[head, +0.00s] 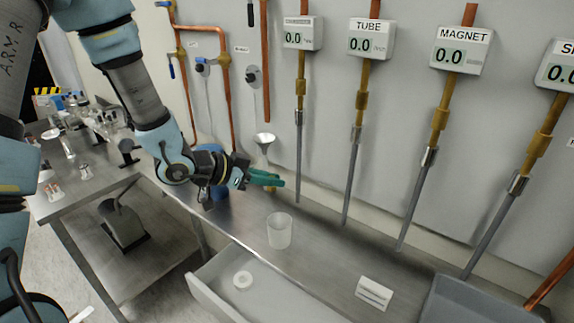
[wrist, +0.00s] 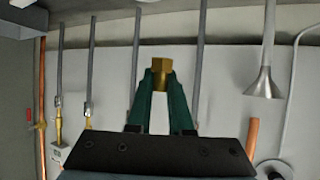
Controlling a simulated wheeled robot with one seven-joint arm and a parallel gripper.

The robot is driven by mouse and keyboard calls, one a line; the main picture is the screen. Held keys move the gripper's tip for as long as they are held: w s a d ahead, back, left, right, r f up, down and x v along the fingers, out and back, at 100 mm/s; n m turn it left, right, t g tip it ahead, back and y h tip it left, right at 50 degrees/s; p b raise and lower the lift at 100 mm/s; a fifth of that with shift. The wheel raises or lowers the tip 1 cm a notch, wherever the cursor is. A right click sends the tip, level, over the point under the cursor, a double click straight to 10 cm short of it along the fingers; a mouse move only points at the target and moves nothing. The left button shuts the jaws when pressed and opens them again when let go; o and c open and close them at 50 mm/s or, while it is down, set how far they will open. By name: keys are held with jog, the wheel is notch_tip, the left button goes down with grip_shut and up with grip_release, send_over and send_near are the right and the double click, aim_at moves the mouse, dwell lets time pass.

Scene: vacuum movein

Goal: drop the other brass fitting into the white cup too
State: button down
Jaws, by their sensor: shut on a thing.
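The white cup (head: 279,230) stands upright on the metal bench. It is translucent, and I cannot make out what is in it. My gripper (head: 279,180), with green fingers, is in the air behind the cup and above its rim height, apart from it. In the wrist view my gripper (wrist: 162,82) is shut on a brass fitting (wrist: 163,75), a small hexagonal piece between the fingertips. The fitting is too small or hidden to tell in the head view.
Several grey tubes with brass joints hang along the wall behind the bench. A metal funnel (head: 264,139) is behind my gripper. A white card (head: 374,293) and a grey tray (head: 470,300) are at the right.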

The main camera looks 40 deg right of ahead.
jog(key=s+f+m+g+b, duration=0.1)
jog(key=s+f+b, duration=0.1)
jog(key=s+d+f+m+g+b, duration=0.1)
jog(key=s+b, duration=0.1)
jog(key=shift+s+d+f+b, duration=0.15)
jog(key=shift+f+b, duration=0.15)
jog(key=shift+f, duration=0.1)
dwell(0.4)
jog(key=c, duration=0.8)
grip_release()
jog(key=shift+o, duration=0.2)
jog(key=b+v, duration=0.1)
jog(key=v, duration=0.9)
jog(key=shift+a+r, duration=0.25)
jog(key=shift+r, duration=0.1)
